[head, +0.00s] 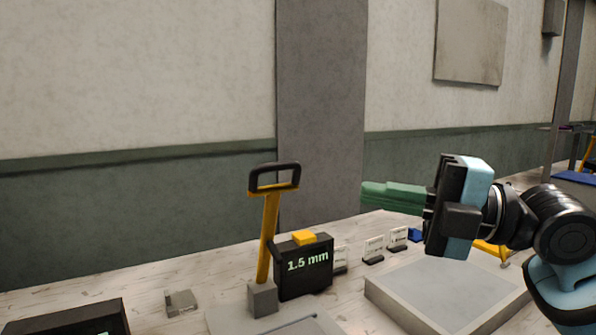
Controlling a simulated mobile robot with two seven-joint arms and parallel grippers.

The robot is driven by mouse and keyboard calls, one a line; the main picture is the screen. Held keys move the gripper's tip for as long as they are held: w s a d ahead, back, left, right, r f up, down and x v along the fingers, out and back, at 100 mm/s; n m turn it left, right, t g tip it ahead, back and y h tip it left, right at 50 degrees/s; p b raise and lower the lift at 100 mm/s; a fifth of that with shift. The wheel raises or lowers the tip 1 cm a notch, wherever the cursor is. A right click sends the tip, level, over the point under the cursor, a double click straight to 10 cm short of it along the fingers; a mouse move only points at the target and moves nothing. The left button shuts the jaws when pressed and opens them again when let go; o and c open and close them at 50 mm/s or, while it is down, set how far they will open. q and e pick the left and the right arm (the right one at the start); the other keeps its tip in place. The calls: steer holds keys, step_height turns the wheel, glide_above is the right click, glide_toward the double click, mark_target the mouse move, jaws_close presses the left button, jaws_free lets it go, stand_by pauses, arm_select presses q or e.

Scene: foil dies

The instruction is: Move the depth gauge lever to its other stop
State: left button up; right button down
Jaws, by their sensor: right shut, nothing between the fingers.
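The depth gauge (304,266) is a dark box with a green "1.5 mm" reading and a yellow block on top, standing on the bench. Beside it on the left is the yellow lever (270,235) with a dark loop handle (274,178). The lever rises from a grey block (262,299) and stands nearly upright, leaning slightly right. My right gripper (366,192) has green fingers that are shut and empty. It points left, right of the lever handle in the picture and apart from it. My left gripper is not in view.
A pale raised slab (447,292) lies below my right gripper. Small cards in stands (374,248) are behind it. A small grey piece (181,302) and a dark box (70,318) lie at the left. A wall stands behind the bench.

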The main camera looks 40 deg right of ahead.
steer(key=p+x, duration=0.2)
steer(key=x, duration=0.2)
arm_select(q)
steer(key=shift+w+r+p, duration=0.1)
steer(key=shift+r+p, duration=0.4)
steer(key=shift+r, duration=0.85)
arm_select(e)
glide_toward(271, 169)
steer(key=shift+x, duration=2.9)
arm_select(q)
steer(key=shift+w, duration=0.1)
